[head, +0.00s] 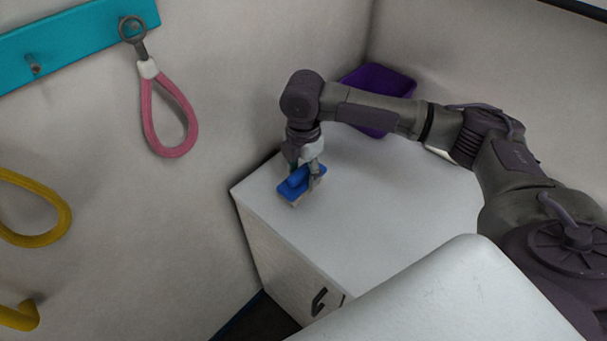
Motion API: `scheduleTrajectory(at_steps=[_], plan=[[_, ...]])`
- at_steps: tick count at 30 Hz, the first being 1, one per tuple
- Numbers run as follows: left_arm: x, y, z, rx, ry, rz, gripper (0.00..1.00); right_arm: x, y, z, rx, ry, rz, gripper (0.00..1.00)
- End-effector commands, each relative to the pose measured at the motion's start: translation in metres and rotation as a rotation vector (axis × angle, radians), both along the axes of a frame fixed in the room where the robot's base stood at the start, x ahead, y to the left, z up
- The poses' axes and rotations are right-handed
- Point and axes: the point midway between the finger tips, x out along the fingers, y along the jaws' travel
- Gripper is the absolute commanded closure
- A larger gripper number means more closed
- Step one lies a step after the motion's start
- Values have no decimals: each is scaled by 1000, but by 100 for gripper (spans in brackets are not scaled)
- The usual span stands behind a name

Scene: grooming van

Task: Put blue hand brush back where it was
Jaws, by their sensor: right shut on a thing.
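The blue hand brush (291,188) is at the left part of the white cabinet top (385,220) in the head view. My right gripper (305,182) points down from above and is shut on the brush. The fingers cover part of the brush. I cannot tell whether the brush touches the cabinet top or is held just above it. My left gripper is not in view.
A purple bin (385,82) stands in the back corner behind my right arm. A pink loop (171,118) hangs from a teal rail (75,38) on the left wall. A yellow loop (62,212) hangs lower left. The cabinet top's middle is clear.

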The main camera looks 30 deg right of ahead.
Motion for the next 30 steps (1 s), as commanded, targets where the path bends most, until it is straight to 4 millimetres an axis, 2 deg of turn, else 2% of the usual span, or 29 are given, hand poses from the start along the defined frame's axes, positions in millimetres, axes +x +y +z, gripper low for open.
scheduleTrajectory(at_steps=[3,6,16,17,21,30], plan=[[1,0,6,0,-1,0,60,0,0,-15,0,1,-1,79],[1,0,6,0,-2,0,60,0,0,-21,0,0,-1,79],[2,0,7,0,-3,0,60,-1,0,-24,0,-1,0,79],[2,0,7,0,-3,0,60,-1,0,-25,0,-1,0,45],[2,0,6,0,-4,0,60,-1,0,-25,0,-1,0,21],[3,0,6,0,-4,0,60,0,0,-24,0,-1,0,21]])
